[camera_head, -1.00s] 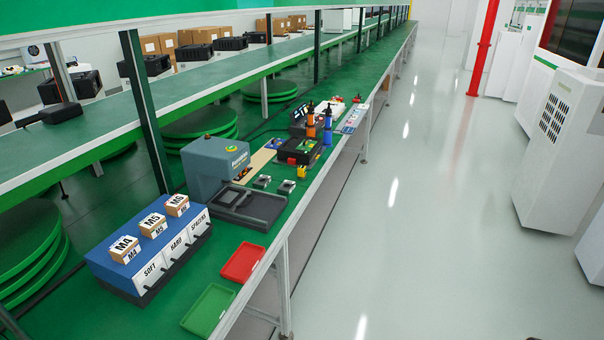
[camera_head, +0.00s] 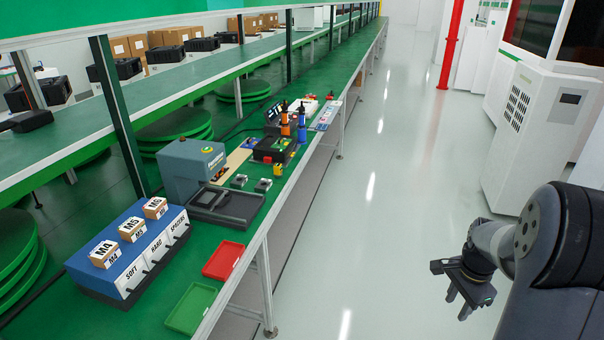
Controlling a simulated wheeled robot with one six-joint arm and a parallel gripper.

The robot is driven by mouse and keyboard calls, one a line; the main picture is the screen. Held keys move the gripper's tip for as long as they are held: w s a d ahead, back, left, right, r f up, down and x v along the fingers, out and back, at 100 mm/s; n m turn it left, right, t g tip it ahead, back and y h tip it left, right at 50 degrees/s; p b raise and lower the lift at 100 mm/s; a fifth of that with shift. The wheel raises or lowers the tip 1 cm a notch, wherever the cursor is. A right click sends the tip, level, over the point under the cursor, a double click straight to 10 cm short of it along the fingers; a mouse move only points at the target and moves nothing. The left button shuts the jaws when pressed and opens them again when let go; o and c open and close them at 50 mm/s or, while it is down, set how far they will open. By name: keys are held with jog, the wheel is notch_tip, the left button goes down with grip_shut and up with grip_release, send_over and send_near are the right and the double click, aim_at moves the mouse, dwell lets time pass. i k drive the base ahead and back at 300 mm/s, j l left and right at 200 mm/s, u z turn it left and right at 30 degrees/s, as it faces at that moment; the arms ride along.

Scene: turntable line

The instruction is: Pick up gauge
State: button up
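I cannot tell for sure which item is the gauge. Small items lie on the green bench (camera_head: 215,278): two small grey-and-black blocks (camera_head: 239,181) and (camera_head: 263,185), and a small yellow piece (camera_head: 277,170). They are just right of the grey-blue machine (camera_head: 190,165) with its black tray (camera_head: 225,206). A black case with red and yellow parts (camera_head: 272,150) lies behind them. My gripper (camera_head: 460,302) is at the lower right, over the aisle floor and well away from the bench. Its fingers point down, look apart and hold nothing visible.
A blue box (camera_head: 125,240) with labelled drawers SOFT, HARD and SPACERS carries small M4, M5 and similarly marked cartons. A red tray (camera_head: 223,260) and a green tray (camera_head: 190,308) lie in front. The aisle floor (camera_head: 370,230) is clear; white cabinets (camera_head: 520,140) stand right.

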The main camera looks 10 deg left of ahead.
aim_at(277, 167)
jog(key=i+u, duration=0.25)
jog(key=u, duration=0.2)
jog(key=i+u, duration=0.25)
jog(key=u, duration=0.15)
jog(key=i+l+u, duration=0.2)
jog(key=u, duration=0.25)
jog(key=i+l+u, duration=0.2)
jog(key=u, duration=0.2)
jog(key=i+l, duration=0.25)
jog(key=i+l+u, duration=0.1)
jog(key=l, duration=0.35)
jog(key=i+l+u, duration=0.1)
jog(key=i+l, duration=0.4)
jog(key=l, duration=0.25)
jog(key=i+l+u, duration=0.1)
jog(key=l, duration=0.3)
jog(key=i+l, duration=0.3)
jog(key=l+u, duration=0.05)
jog(key=l, duration=0.05)
